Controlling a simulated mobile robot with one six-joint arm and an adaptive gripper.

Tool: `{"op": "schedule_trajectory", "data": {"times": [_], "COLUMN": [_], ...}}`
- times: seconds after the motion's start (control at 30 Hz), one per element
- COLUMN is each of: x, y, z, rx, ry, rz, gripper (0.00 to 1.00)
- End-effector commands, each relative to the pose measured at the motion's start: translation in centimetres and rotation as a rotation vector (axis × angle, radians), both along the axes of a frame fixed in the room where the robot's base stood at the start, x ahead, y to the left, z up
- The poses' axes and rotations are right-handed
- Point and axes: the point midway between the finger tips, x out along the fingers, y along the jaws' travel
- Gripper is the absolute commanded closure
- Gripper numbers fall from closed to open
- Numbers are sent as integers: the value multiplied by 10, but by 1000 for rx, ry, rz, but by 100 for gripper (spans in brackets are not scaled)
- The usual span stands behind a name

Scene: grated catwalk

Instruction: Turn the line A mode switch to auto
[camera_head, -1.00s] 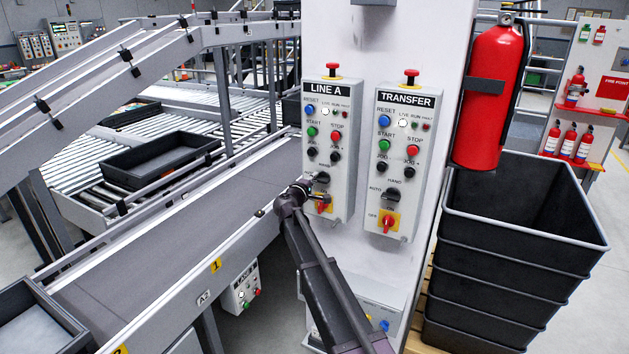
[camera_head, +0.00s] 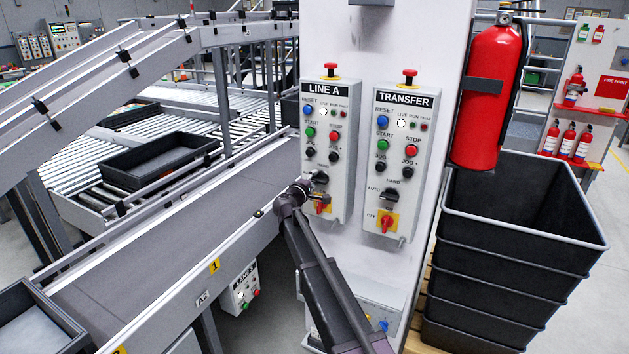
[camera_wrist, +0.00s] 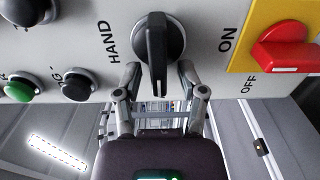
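The LINE A panel (camera_head: 326,130) is a pale box on the white column. Its black mode switch (camera_head: 320,177) sits low on it, partly hidden by my gripper in the head view. In the wrist view the switch (camera_wrist: 155,45) has a bar handle lying upright in the picture, with HAND lettered to its left; I see no AUTO label there. My gripper (camera_wrist: 158,75) is open, one finger on each side of the handle, with visible gaps. In the head view my gripper (camera_head: 302,190) is at the panel's lower left edge.
A red rotary switch on yellow (camera_wrist: 285,50) is close to the right. Black (camera_wrist: 78,84) and green (camera_wrist: 18,88) buttons are at left. The similar TRANSFER panel (camera_head: 405,130) stands right of LINE A. A conveyor (camera_head: 165,250) runs at left; black crates (camera_head: 520,220) are stacked right.

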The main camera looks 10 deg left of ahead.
Motion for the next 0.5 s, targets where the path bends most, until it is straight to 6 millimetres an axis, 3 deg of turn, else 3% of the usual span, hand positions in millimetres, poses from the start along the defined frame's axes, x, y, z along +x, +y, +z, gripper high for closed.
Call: {"op": "schedule_trajectory", "data": {"times": [0.27,0.5], "x": [-19,-53], "y": [6,18], "z": [0,0], "rx": [0,0], "ry": [0,0], "rz": [1,1], "gripper": [49,49]}}
